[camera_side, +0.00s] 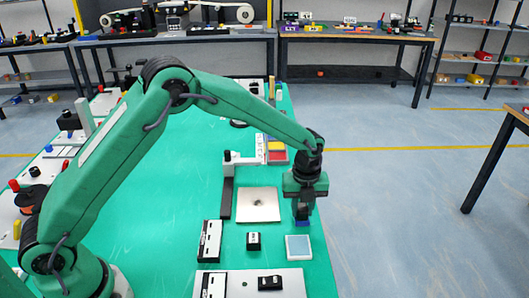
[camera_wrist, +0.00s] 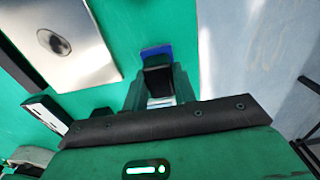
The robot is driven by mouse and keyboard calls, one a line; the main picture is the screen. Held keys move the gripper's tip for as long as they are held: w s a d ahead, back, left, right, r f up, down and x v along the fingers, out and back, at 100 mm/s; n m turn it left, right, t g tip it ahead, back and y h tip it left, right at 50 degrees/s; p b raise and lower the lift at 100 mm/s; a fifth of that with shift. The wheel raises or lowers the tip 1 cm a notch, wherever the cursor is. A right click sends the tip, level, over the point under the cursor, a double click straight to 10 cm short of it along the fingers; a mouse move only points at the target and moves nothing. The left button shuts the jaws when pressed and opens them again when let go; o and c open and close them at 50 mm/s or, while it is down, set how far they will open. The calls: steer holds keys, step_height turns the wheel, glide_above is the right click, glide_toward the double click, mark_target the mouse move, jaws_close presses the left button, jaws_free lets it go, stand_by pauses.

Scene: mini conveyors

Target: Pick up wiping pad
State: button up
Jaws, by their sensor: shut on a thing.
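My gripper (camera_side: 303,213) is above the right part of the green table, shut on a small dark blue pad, which I take to be the wiping pad (camera_side: 302,223). The pad shows just below the fingertips, and its upper part is hidden by them. In the wrist view the blue pad (camera_wrist: 156,49) shows at the tips of the dark fingers (camera_wrist: 158,80). I cannot tell whether the pad touches the table. A pale square with a light blue face (camera_side: 299,247) lies just in front of my gripper.
A metal plate (camera_side: 258,205) with a dark central spot lies left of my gripper. A small black block (camera_side: 253,241), a black-and-white device (camera_side: 210,241) and a pale panel (camera_side: 240,284) are nearer the camera. The table's right edge is close to my gripper.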

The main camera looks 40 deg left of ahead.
mark_target(303, 206)
steer(key=shift+r, duration=0.7)
step_height(303, 206, up, 2)
steer(key=shift+w+r, duration=0.1)
steer(key=shift+r, duration=0.15)
steer(key=s+d+r, duration=0.6)
steer(key=s+d, duration=0.1)
steer(key=s, duration=0.2)
steer(key=shift+d+r, duration=0.4)
steer(key=shift+w, duration=0.1)
steer(key=o, duration=0.5)
steer(key=c, duration=0.4)
steer(key=shift+w+a+f, duration=0.25)
steer(key=shift+a+f, duration=1)
steer(key=shift+f, duration=0.05)
